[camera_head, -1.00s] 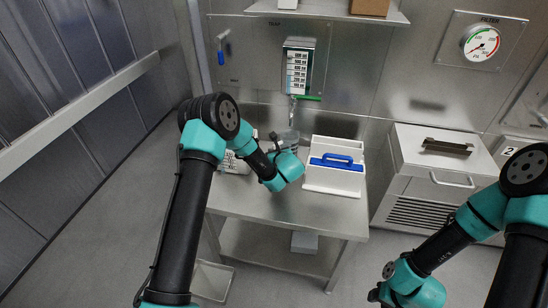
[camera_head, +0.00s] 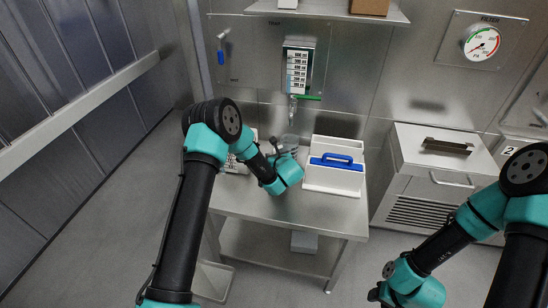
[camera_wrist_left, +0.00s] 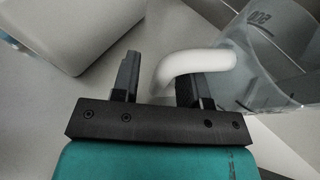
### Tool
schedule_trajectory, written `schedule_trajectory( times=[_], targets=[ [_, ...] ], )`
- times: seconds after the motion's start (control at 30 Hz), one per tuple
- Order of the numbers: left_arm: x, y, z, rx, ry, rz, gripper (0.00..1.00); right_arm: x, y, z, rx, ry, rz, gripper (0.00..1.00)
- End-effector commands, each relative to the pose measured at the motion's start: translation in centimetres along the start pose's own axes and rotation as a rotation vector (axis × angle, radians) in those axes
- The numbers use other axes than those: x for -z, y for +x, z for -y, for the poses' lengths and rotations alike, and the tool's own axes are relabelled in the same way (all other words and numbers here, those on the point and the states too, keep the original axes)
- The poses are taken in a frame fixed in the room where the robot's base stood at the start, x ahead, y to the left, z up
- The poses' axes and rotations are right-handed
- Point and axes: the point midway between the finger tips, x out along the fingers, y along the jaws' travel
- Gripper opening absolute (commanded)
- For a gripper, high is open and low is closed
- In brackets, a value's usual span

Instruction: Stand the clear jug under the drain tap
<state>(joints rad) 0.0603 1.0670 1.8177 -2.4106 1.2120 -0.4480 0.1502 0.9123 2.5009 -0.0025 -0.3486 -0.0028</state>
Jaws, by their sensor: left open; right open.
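The clear jug (camera_head: 290,140) stands on the steel table, close below the drain tap (camera_head: 292,108) with its green lever (camera_head: 309,98). I cannot tell whether it is exactly under the spout. In the left wrist view the jug (camera_wrist_left: 272,62) is at the right, and its white handle (camera_wrist_left: 205,61) curves between the fingers of my left gripper (camera_wrist_left: 157,72). That gripper is open, with a gap beside the handle. In the head view my left wrist partly hides the jug. My right gripper (camera_head: 376,292) is open, low at the right, away from the table.
A pale object (camera_head: 235,165) is partly hidden behind my left arm. The table's front (camera_head: 300,215) is clear. A steel cabinet (camera_head: 425,165) stands to the right.

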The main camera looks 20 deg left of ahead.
Motion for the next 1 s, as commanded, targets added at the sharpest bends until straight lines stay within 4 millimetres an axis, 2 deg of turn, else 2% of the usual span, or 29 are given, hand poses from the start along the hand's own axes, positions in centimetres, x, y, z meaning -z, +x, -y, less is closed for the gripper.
schedule_trajectory(
  times=[0.17, 0.37, 0.8, 1.0],
  targets=[
    [-0.3, -0.1, 0.0, 0.0, -0.001, 0.001, 0.41, 0.0, 0.0, 0.0, 0.0, 0.0, 0.0, 0.43],
    [-0.3, -1.9, 0.1, 0.001, 0.0, -0.001, 0.41, 0.0, 0.0, 0.0, 0.0, 0.0, 0.0, 0.43],
    [-0.2, -9.8, 0.1, 0.003, 0.001, 0.0, 0.41, 0.0, 0.0, 0.0, 0.0, 0.0, 0.0, 0.43],
    [-0.2, -11.8, 0.0, 0.001, 0.0, 0.0, 0.41, 0.0, 0.0, 0.0, 0.0, 0.0, 0.0, 0.43]
  ],
)
